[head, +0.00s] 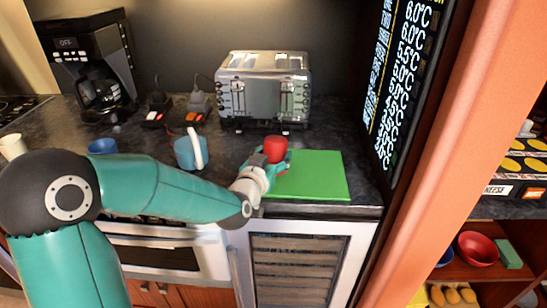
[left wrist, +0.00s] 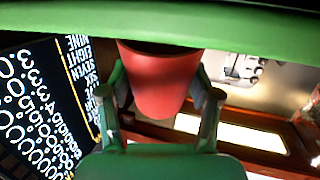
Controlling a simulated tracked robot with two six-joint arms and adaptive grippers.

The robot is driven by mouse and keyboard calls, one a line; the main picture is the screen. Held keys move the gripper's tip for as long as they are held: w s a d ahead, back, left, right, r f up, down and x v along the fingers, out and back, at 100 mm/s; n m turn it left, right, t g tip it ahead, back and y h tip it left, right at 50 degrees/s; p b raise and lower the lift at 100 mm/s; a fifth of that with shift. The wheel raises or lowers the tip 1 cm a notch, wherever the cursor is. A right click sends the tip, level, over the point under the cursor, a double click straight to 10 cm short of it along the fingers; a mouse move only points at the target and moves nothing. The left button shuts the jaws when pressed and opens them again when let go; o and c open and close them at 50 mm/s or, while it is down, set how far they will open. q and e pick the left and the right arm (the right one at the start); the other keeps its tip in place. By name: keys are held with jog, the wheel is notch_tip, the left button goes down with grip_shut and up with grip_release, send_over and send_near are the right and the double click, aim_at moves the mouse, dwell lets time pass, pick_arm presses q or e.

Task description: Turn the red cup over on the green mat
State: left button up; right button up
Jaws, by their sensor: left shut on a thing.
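The red cup (head: 275,149) is at the left edge of the green mat (head: 318,177) in the head view. My left gripper (head: 271,162) is shut on it. In the left wrist view the cup (left wrist: 160,82) sits between both fingers of the gripper (left wrist: 160,95). Its wide, dark-edged end points to the green mat (left wrist: 200,18) across the top, and its narrow end points away. It looks upside down, with a plain red top in the head view. I cannot tell whether its rim touches the mat. My right gripper is not in view.
A blue mug (head: 188,152) with a white handle stands left of the gripper. A silver toaster (head: 263,87) is behind the mat, and a coffee maker (head: 90,70) is at the back left. A dark display panel (head: 398,85) rises at the right. Most of the mat is bare.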

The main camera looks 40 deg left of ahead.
pick_arm(q)
jog(key=shift+f, duration=0.1)
jog(key=o, duration=1.2)
jog(key=shift+o, duration=0.2)
jog(key=v, duration=0.7)
jog(key=shift+s, duration=0.2)
jog(key=shift+d, duration=0.1)
